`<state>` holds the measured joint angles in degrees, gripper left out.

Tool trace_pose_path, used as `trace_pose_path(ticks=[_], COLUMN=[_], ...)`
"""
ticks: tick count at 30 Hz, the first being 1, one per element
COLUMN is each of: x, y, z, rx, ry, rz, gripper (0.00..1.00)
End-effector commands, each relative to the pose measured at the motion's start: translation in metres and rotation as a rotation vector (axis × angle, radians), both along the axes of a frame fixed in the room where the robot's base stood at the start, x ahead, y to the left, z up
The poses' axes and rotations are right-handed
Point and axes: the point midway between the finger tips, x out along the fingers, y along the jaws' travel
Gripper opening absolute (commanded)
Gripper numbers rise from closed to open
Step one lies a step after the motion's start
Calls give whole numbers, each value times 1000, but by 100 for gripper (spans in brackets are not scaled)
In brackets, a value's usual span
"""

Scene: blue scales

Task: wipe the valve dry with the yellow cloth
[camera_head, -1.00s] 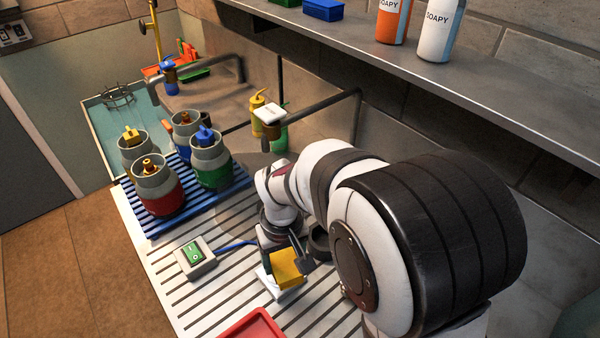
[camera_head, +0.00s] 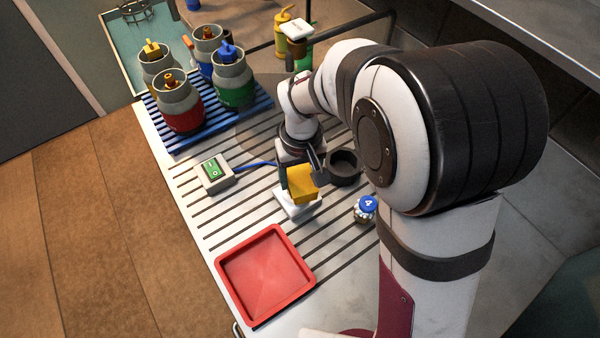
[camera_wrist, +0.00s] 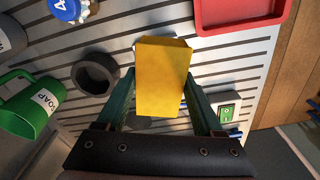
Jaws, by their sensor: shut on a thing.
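My gripper (camera_head: 300,174) is shut on a yellow block-like piece (camera_head: 302,187), which I take for the cloth. In the wrist view the yellow piece (camera_wrist: 162,80) sits between the two fingers (camera_wrist: 160,84). It is just above or on a small white pad (camera_head: 296,204) on the slatted board; I cannot tell whether they touch. No part is clearly recognisable as the valve. A small piece with a blue top marked 4 (camera_head: 366,205) stands right of the gripper; it also shows in the wrist view (camera_wrist: 68,9).
A red tray (camera_head: 306,288) lies in front. A green switch box (camera_head: 214,172) is to the left. A dark round cup (camera_head: 344,167) stands close right of the gripper. Several capped canisters stand on a blue rack (camera_head: 165,142).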

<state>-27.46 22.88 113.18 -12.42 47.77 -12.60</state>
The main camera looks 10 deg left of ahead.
Motion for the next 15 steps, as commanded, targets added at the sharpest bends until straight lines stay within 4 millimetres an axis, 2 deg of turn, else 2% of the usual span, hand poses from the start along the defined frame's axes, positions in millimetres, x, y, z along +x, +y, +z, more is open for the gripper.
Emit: trace_pose_path(ticks=[15], x=[0], y=[0], z=[-11], rx=[0], ry=[1], rz=[-1], gripper=[0])
